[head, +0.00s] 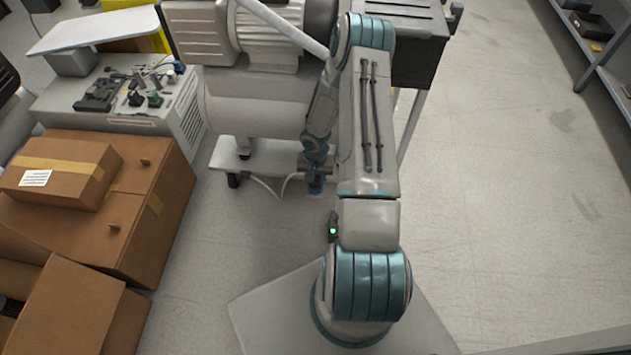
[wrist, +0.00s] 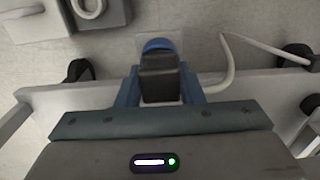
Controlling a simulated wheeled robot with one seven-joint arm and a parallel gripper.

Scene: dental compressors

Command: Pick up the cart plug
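The cart plug (wrist: 160,78) seems to be the dark block with a rounded blue end in the wrist view. My gripper (wrist: 160,88) points down, with one blue finger along each side of the block and no gap visible at either side. In the head view my gripper (head: 316,184) is low, by the near edge of the white wheeled cart (head: 250,160). The plug is too small and covered to make out there. Its lower end is hard to judge, so I cannot tell whether it touches the floor.
A white cable (wrist: 228,65) curves close to the right finger, and the cart's dark caster wheels (wrist: 78,70) are nearby. A large compressor tank (head: 255,100) stands above the cart. Cardboard boxes (head: 150,225) fill the left. The floor at right is clear.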

